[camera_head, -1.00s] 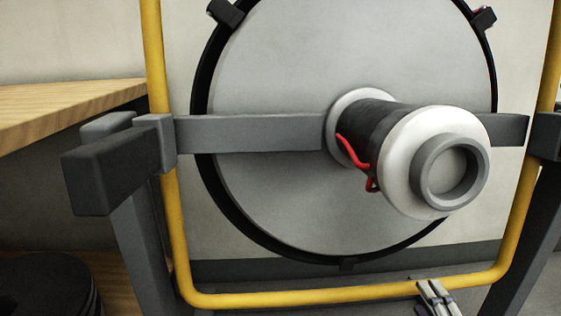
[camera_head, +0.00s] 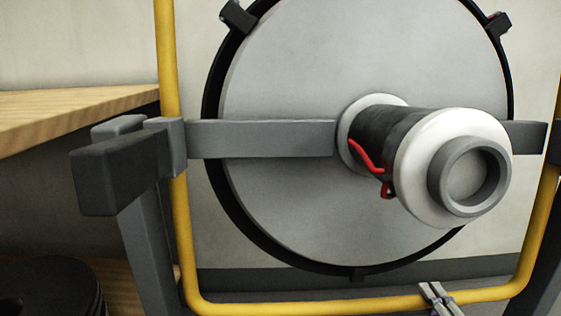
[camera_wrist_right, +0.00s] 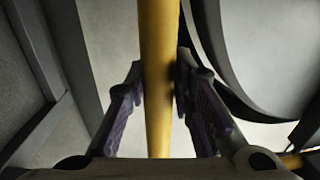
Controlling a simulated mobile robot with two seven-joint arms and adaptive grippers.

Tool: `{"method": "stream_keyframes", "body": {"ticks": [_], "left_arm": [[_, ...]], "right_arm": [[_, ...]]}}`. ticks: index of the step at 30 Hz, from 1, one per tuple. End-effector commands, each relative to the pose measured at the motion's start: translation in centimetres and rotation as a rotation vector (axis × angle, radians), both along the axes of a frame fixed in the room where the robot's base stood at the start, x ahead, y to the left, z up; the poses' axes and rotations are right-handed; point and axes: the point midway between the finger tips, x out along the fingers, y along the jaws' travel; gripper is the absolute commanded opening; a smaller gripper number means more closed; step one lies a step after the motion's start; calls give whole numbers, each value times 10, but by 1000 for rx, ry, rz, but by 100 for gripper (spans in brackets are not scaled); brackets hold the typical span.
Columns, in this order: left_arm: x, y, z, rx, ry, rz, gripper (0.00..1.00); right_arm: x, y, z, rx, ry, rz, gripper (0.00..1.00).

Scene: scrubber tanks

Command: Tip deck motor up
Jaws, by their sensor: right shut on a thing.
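The deck is a large round grey disc (camera_head: 300,80) with a black rim, facing me. The motor (camera_head: 455,160), a dark cylinder with a white collar, grey end ring and red wire, sticks out of its middle toward me. A yellow tube frame (camera_head: 320,306) loops around the deck, its lower bar running under it. My right gripper (camera_head: 436,292) is at this lower bar, right of centre. In the right wrist view, the two fingers of the right gripper (camera_wrist_right: 158,78) are closed around the yellow tube (camera_wrist_right: 159,40). My left gripper is not in view.
A grey crossbar (camera_head: 260,138) runs behind the motor to dark grey side supports (camera_head: 122,172). A wooden bench (camera_head: 75,110) stands at the left. Black round discs (camera_head: 48,285) are stacked at the lower left. A pale wall (camera_head: 75,45) is behind.

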Motion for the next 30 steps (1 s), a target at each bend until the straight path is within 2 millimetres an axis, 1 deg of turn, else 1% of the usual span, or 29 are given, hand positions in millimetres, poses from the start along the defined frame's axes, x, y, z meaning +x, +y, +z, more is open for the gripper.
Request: {"method": "stream_keyframes", "body": {"ticks": [2, 6, 15, 18, 27, 30], "left_arm": [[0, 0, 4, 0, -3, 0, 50], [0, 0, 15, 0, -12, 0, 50], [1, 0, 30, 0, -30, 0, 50], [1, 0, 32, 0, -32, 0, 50], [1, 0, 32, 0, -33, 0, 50], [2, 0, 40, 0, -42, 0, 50]], "right_arm": [[-6, 0, 0, -1, 6, 1, 0], [-27, 0, 5, -1, 5, 2, 0], [-66, -2, 10, 0, 3, 0, 0], [-72, -2, 9, 0, 3, 1, 0], [-74, -3, 8, 0, 5, 1, 0], [-85, -3, 15, -1, 6, 2, 0]]}}
